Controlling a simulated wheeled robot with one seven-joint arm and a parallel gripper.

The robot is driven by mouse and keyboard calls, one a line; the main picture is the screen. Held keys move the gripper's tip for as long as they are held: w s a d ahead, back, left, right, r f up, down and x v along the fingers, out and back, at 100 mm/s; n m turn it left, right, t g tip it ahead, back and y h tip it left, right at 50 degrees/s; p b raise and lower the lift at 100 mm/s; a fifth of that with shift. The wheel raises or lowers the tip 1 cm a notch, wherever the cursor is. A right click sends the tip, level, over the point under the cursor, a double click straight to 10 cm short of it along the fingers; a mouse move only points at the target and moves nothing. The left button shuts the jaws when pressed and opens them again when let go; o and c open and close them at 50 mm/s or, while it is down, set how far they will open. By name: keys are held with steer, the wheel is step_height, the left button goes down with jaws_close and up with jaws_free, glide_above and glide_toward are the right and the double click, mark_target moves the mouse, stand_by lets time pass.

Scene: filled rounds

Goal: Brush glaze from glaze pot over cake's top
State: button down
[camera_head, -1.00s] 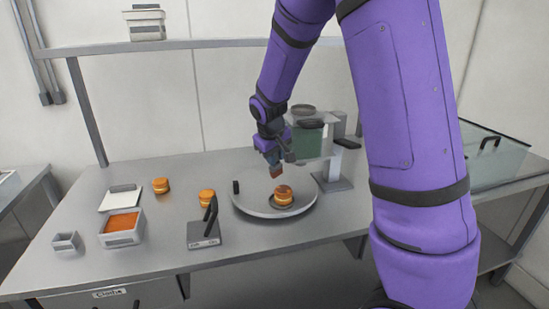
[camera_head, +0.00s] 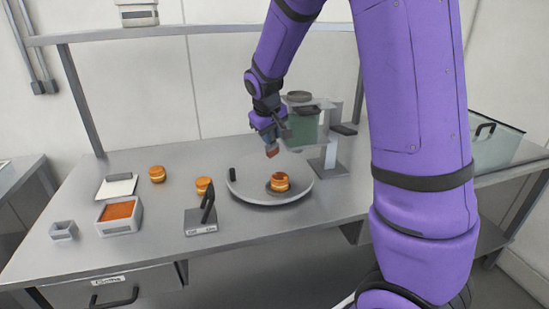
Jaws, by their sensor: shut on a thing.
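The cake (camera_head: 279,185) is a small round with orange sides on a dark disc, on the grey round turntable (camera_head: 244,195). Its top shows a darker brown patch. My gripper (camera_head: 268,128) is shut on a brush (camera_head: 272,150), whose reddish-brown end points down. The brush end is just above the cake in the picture, with a small gap. My gripper hides the handle. A pale square container with orange filling, perhaps the glaze pot (camera_head: 135,222), stands at the table's left.
Two more orange rounds (camera_head: 157,174) (camera_head: 203,185) stand left of the turntable. A grey device with a black upright handle (camera_head: 201,222) stands in front. A machine with a greenish container (camera_head: 304,130) stands behind right. The table's front is mostly clear.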

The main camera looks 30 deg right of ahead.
steer(key=shift+w+d+r, duration=0.55)
steer(key=shift+d+r, duration=0.2)
steer(key=shift+d, duration=0.1)
steer(key=shift+w+d+r, duration=0.5)
steer(key=shift+d+r, duration=0.2)
steer(key=shift+d, duration=0.15)
steer(key=shift+f, duration=2.4)
steer(key=shift+r, duration=0.1)
